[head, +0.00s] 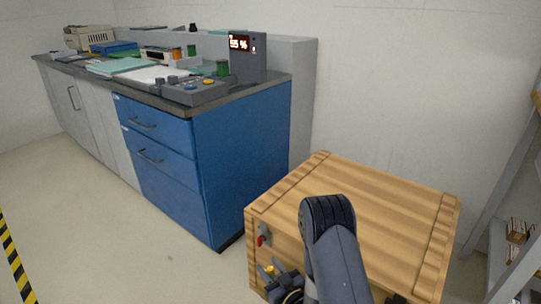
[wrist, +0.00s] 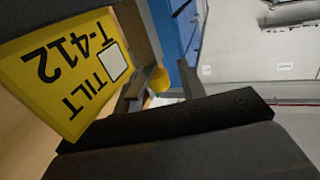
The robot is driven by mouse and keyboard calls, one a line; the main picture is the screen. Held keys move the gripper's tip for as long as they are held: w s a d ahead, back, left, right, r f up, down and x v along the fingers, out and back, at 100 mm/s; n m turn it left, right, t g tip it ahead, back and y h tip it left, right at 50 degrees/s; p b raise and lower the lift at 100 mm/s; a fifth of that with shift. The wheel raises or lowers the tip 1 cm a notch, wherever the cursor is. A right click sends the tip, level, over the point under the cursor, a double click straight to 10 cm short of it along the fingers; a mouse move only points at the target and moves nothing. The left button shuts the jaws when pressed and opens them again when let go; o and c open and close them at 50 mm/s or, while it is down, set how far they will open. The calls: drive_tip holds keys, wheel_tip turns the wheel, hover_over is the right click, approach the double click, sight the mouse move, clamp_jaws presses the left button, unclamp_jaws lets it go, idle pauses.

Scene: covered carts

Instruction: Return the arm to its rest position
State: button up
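My arm reaches down in front of the wooden crate in the head view. My gripper (head: 272,269) is low at the crate's left face, partly cut off by the frame's bottom edge. In the wrist view my gripper (wrist: 160,86) has its two grey fingers apart. A small round yellow part (wrist: 158,79) shows between or just beyond the fingertips; it does not appear to fill the gap. A yellow spot also shows at the gripper in the head view. Whether the fingers touch it, I cannot tell.
The wooden crate (head: 375,205) has a small red part (head: 262,240) on its left face. A yellow label reading "T-412 TILT" (wrist: 75,70) is close in the wrist view. A blue cabinet (head: 240,150) stands behind left, and a grey rack (head: 500,200) at right. Open floor lies left.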

drive_tip(key=shift+r+m+t+h+p, duration=0.1)
drive_tip(key=shift+m+t+h+p, duration=0.65)
drive_tip(key=shift+h, duration=0.45)
drive_tip(key=shift+r+m+t+h+p, duration=0.1)
drive_tip(key=shift+m+t+h+p, duration=0.45)
drive_tip(key=shift+m+h, duration=0.55)
drive_tip(key=shift+f+m+h+p, duration=0.1)
drive_tip(key=shift+m+h+p, duration=0.7)
drive_tip(key=shift+h, duration=0.75)
drive_tip(key=shift+m+h+p, duration=0.55)
drive_tip(key=shift+m+h, duration=0.4)
drive_tip(key=shift+h, duration=0.6)
drive_tip(key=shift+m+g+h+p, duration=0.15)
drive_tip(key=shift+m+h+p, duration=0.25)
drive_tip(key=shift+m+h, duration=0.7)
drive_tip(key=shift+m+g+h+p, duration=0.15)
drive_tip(key=shift+m+h+p, duration=0.35)
drive_tip(key=shift+h, duration=1)
drive_tip(key=shift+m+g+h, duration=1.3)
drive_tip(key=shift+m+h, duration=0.5)
drive_tip(key=shift+h, duration=0.5)
drive_tip(key=shift+p+v, duration=0.45)
drive_tip(key=shift+v, duration=1.65)
drive_tip(key=shift+d, duration=0.1)
